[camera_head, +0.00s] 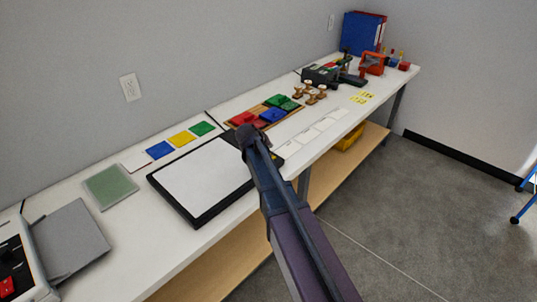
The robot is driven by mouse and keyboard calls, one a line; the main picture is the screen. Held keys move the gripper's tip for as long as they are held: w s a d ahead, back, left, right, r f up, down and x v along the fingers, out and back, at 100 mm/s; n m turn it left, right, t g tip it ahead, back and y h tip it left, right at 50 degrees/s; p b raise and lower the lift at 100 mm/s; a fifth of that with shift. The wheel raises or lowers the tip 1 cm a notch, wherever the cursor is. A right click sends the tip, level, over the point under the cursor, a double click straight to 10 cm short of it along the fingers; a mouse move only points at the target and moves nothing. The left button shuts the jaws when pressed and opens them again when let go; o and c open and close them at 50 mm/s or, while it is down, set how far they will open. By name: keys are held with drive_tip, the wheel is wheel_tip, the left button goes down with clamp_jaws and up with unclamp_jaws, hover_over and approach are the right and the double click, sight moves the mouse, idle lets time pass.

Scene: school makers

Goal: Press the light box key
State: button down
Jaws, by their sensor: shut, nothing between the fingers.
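The light box (205,175) is a flat white panel in a black frame, lying on the white bench left of the picture's middle. My arm rises from the bottom right and crosses the light box's right part, hiding some of its frame. A dark rounded joint of my arm appears over its far right edge. I cannot make out my gripper's fingers; they are hidden behind or beyond the arm. No key on the light box can be made out. I cannot tell whether my arm touches it.
Blue, yellow and green squares (183,139) and a green sheet (110,186) lie behind and left of the light box. A wooden tray (238,121) of coloured blocks, wooden stamps (315,94) and white cards (312,133) lie right. A grey machine (22,262) stands at the left edge.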

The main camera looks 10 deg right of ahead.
drive_tip(key=shift+r+p, duration=1.1)
drive_tip(key=shift+r, duration=0.25)
drive_tip(key=shift+w, duration=0.15)
idle(0.3)
